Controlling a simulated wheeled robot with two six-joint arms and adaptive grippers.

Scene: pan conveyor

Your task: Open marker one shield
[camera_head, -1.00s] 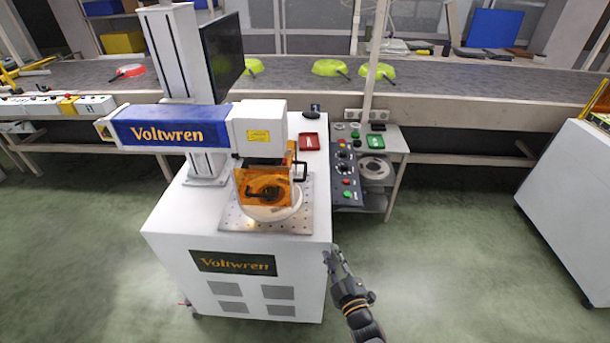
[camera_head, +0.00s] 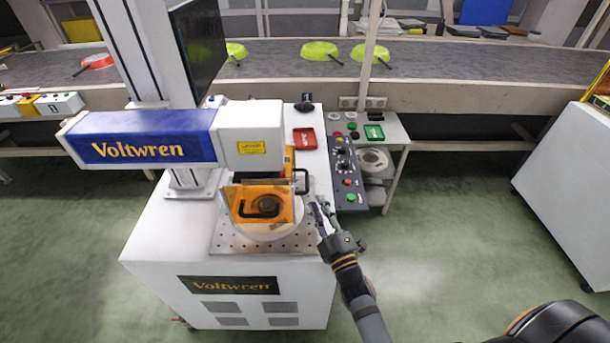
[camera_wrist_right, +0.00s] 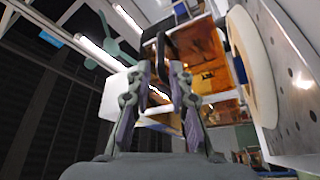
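The marker (camera_head: 140,150) is a white machine with a blue "Voltwren" arm. Its shield (camera_head: 287,213) is made of see-through orange panels under the marking head, around a round pale piece (camera_head: 262,229) on a perforated plate. A black handle (camera_head: 302,182) stands out at the shield's right side. My right gripper (camera_head: 318,212) is just right of the plate, in front of and below that handle. My left gripper is out of view.
A control panel (camera_head: 345,172) with knobs and buttons stands right of the marker. A red tray (camera_head: 305,139) lies on the marker top and a green tray (camera_head: 374,132) on the side table. Green pans (camera_head: 320,50) sit on the conveyor behind.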

